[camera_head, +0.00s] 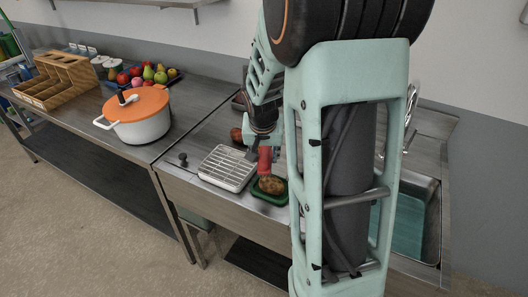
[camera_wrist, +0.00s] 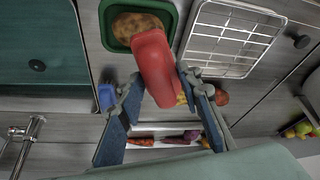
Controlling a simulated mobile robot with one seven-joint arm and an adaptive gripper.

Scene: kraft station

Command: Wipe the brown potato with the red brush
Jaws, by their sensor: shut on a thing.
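The brown potato (camera_head: 272,184) lies in a small dark green tray (camera_head: 284,199) on the metal counter. In the wrist view, the potato (camera_wrist: 137,22) and the green tray (camera_wrist: 112,42) are at the top. My gripper (camera_wrist: 160,88) is shut on the red brush (camera_wrist: 154,62), one finger on each side of it. In the head view, the brush (camera_head: 265,161) hangs from my gripper (camera_head: 264,143) just above the potato. The brush overlaps the potato's near edge in the wrist view; I cannot tell whether they touch. Its bristles are not clearly visible.
A wire rack (camera_head: 226,168) stands just left of the tray. A sink (camera_head: 423,215) is at the right. A white pot (camera_head: 143,131) with an orange lid, a fruit tray (camera_head: 170,77) and a wooden organizer (camera_head: 57,80) are on the left counter. A reddish-brown item (camera_head: 236,135) lies behind the rack.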

